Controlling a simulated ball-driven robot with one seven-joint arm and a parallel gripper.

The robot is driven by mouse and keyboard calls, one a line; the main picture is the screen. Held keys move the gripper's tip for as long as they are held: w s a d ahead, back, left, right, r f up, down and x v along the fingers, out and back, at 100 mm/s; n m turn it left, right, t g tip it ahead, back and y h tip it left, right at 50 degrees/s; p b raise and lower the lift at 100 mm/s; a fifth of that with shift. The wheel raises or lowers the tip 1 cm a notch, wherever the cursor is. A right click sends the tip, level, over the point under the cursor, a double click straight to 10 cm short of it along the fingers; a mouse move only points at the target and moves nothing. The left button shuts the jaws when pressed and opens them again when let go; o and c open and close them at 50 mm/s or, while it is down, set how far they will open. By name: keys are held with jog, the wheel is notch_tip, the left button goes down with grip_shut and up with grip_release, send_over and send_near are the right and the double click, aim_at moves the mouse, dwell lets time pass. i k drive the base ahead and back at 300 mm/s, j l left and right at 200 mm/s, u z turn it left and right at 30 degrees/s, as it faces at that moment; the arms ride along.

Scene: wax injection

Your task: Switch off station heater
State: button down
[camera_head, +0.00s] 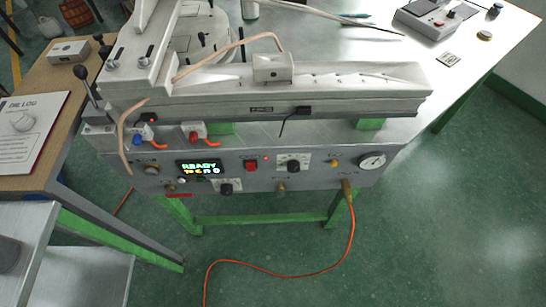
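The wax injection station (270,95) stands on a green-legged bench, with its grey control panel (320,180) facing me. A lit display (199,169) on the panel reads "READY" above a smaller line I cannot read surely. A red switch (251,165) sits right of the display, with a small orange-red light (266,157) beside it. I cannot tell the switch's position, or which control is the heater's. Black knobs sit below the switch (226,189) and to its right (292,164). A round gauge (372,161) is at the right end. My gripper is not in view.
An orange hose (290,275) runs from the panel's right part down onto the green floor. A wooden table (60,110) with a white sheet (30,130) is at left. Grey shelves (85,270) fill the lower left. The floor in front right is clear.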

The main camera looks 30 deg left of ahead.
aim_at(250, 166)
jog(key=k+j, duration=0.15)
jog(key=j, duration=0.25)
jog(key=k+j, duration=0.1)
jog(key=j, duration=0.25)
jog(key=k+j+u, duration=0.1)
jog(key=j, duration=0.3)
